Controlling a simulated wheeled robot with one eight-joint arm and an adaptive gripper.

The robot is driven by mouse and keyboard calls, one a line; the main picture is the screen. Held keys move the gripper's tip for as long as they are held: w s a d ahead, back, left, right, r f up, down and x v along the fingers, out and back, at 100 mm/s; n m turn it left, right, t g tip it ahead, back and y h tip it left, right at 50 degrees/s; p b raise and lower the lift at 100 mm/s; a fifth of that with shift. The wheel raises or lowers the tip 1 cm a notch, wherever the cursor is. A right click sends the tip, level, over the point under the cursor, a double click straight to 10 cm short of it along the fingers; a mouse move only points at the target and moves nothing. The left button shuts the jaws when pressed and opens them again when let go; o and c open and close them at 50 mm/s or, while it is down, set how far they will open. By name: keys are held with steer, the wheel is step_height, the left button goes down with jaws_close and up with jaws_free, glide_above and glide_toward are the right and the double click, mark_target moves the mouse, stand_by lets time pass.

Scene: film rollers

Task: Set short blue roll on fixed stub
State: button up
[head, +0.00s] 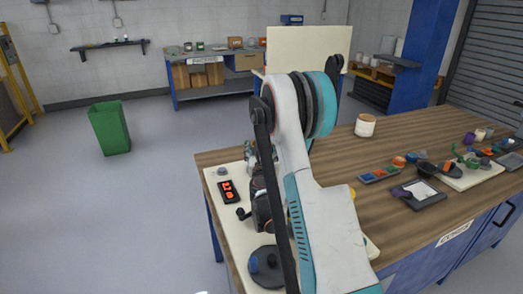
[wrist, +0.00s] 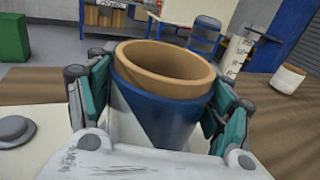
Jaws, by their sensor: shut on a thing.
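My gripper (wrist: 162,95) is shut on the short blue roll (wrist: 160,112) in the wrist view, with a teal pad on each side. The roll has a blue and white outside and a tan open rim facing up, and it leans slightly. Its lower end is hidden behind my gripper's body. In the head view my arm covers the roll and most of the cream board (head: 216,183) on the wooden table. I cannot make out the fixed stub for sure in either view.
A black box with red digits (head: 227,191) and a dark round base with blue knobs (head: 266,266) sit on the board. A white roll (head: 365,125) stands farther back. Trays and small parts (head: 380,175) fill the table's right. A grey round knob (wrist: 14,130) is at the wrist view's left.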

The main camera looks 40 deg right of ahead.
steer(key=o, duration=1.3)
step_height(320, 180, up, 10)
stand_by(0.4)
